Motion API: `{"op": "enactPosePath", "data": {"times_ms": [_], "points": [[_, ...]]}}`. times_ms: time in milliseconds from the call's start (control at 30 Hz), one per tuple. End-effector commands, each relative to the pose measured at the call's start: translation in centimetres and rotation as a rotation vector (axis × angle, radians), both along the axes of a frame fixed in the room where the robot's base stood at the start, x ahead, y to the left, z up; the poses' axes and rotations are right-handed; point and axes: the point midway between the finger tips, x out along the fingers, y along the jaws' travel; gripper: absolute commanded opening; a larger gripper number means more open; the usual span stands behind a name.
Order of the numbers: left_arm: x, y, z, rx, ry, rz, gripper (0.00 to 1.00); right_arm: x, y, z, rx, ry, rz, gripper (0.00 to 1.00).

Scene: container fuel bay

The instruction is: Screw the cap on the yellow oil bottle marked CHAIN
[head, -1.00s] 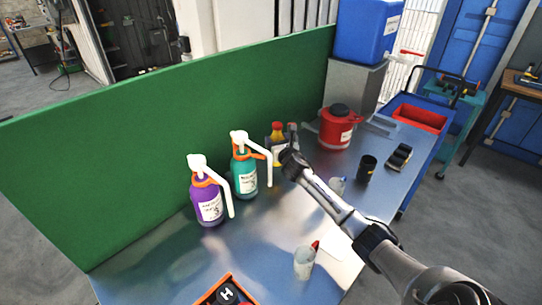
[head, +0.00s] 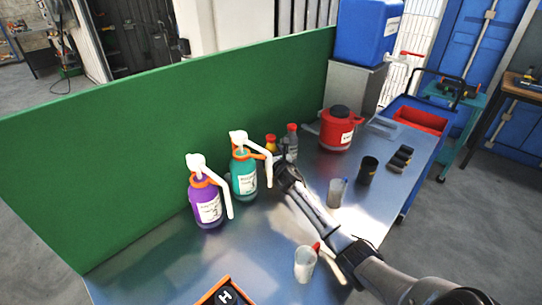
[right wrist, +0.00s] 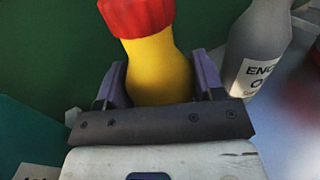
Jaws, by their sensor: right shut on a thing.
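The yellow bottle (right wrist: 160,65) with a red cap (right wrist: 137,14) on its top stands between the fingers of my right gripper (right wrist: 163,88) in the right wrist view. The fingers are shut on its body, below the cap. No CHAIN label shows. In the head view only the top of the yellow bottle (head: 270,144) shows behind the teal pump bottle's spout. My right gripper (head: 285,168) comes in from the right and covers the lower part. I cannot tell whether the cap is tight. My left gripper is out of view.
A grey bottle (right wrist: 262,45) reading "ENG..." stands close on the right. The teal pump bottle (head: 244,178) and purple pump bottle (head: 206,205) are on the left. A red can (head: 337,130), black cup (head: 367,171) and clear beakers stand right. A green panel (head: 130,140) bounds the back.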

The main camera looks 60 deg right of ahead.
Motion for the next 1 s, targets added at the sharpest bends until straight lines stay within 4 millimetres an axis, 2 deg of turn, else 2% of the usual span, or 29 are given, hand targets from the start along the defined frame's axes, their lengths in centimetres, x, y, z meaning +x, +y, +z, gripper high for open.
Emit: {"op": "enactPosePath", "data": {"times_ms": [467, 500, 733, 1000], "points": [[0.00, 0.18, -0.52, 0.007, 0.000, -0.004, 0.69, -0.02, -0.04, -0.86, -0.002, 0.000, -0.001, 0.00], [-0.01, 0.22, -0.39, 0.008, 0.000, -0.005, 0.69, -0.02, -0.04, -0.71, -0.002, 0.000, -0.001, 0.66], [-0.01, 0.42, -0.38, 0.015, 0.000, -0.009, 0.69, -0.02, -0.02, -0.73, -0.002, 0.000, -0.001, 0.87], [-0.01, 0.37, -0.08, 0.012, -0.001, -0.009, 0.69, -0.01, -0.02, -0.35, -0.001, 0.000, 0.000, 0.87]]}}
